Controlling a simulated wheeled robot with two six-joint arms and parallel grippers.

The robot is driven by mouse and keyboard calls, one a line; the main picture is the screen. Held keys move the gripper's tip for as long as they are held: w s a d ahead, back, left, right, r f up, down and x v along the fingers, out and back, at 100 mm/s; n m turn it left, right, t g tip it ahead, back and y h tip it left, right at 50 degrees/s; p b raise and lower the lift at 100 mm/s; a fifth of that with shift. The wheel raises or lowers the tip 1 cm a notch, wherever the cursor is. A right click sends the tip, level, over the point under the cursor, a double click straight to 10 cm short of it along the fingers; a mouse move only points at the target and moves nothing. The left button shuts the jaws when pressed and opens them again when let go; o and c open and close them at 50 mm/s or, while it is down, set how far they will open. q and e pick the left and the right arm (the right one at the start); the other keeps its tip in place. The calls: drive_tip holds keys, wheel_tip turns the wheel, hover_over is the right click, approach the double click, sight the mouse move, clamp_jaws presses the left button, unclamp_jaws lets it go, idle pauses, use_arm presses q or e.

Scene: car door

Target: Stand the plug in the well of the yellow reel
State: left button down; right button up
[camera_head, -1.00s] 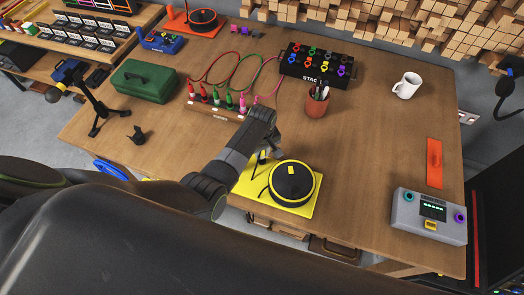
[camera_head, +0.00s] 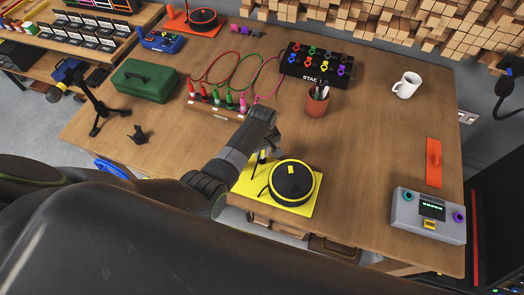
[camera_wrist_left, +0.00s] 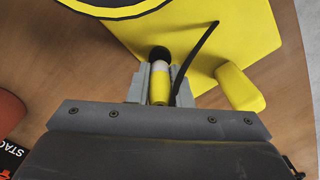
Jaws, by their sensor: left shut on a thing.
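The yellow reel (camera_head: 292,182) is a black drum with a yellow rim on a yellow base plate (camera_head: 300,208) at the table's front edge. My left gripper (camera_head: 264,153) is at the plate's back left corner, beside the drum. In the left wrist view, the gripper (camera_wrist_left: 160,90) is shut on the plug (camera_wrist_left: 160,86), which has a yellow body, a pale band and a black end. The plate (camera_wrist_left: 200,45) lies beyond it, and the drum's edge (camera_wrist_left: 115,8) shows at the top. I cannot make out the well clearly. My right gripper is out of view.
A thin black cable (camera_wrist_left: 196,62) rises beside the plug. A rounded yellow block (camera_wrist_left: 238,88) is close on the right. In the head view, a rack of coloured plugs (camera_head: 218,108) and a pen cup (camera_head: 317,100) stand behind.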

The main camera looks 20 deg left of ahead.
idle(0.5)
use_arm(q)
drive_tip(key=shift+f+b, duration=0.55)
drive_tip(key=shift+f, duration=0.5)
drive_tip(key=c, duration=1.2)
unclamp_jaws()
drive_tip(key=shift+c, duration=0.2)
drive_tip(key=shift+r, duration=0.55)
wheel_tip(320, 180, up, 16)
drive_tip(key=shift+r, duration=0.2)
